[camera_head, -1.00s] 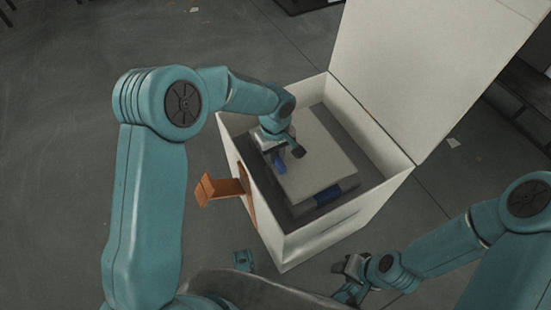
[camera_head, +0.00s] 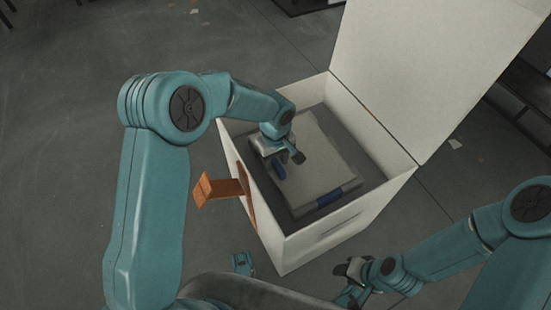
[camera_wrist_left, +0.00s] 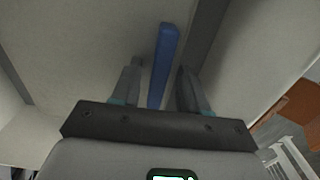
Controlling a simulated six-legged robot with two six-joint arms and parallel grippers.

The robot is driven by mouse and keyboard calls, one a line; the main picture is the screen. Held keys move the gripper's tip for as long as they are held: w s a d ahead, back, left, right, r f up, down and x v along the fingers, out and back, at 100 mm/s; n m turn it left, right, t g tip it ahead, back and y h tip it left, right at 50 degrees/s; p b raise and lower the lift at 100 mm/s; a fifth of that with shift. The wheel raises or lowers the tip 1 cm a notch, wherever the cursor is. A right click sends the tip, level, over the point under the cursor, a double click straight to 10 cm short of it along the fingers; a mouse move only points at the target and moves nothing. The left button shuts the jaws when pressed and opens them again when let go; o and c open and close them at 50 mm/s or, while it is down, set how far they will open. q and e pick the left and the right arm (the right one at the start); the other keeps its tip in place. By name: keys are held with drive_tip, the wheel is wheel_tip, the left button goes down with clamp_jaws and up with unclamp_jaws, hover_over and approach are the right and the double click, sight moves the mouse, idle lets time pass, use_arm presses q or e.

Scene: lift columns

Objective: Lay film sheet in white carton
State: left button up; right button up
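The white carton (camera_head: 340,228) stands open in the head view, its lid raised at the back. A pale flat sheet with blue tabs, apparently the film sheet (camera_head: 315,165), lies inside the carton, away from the right wall. One blue tab (camera_head: 329,196) is on its front edge, another (camera_head: 278,169) on its left edge. My left gripper (camera_head: 287,158) is inside the carton over the sheet's left part. In the left wrist view its open fingers (camera_wrist_left: 160,88) stand either side of a blue tab (camera_wrist_left: 163,60), with gaps. My right gripper (camera_head: 348,280) is outside, near the carton's front; its opening is unclear.
An orange-brown piece (camera_head: 222,189) sticks out from the carton's left side. The raised lid (camera_head: 430,70) blocks the back right. Dark shelving (camera_head: 525,105) stands at the far right.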

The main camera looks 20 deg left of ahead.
use_arm(q)
wheel_tip(320, 180, up, 13)
drive_tip(key=p, duration=0.5)
drive_tip(key=shift+r, duration=0.1)
idle(0.5)
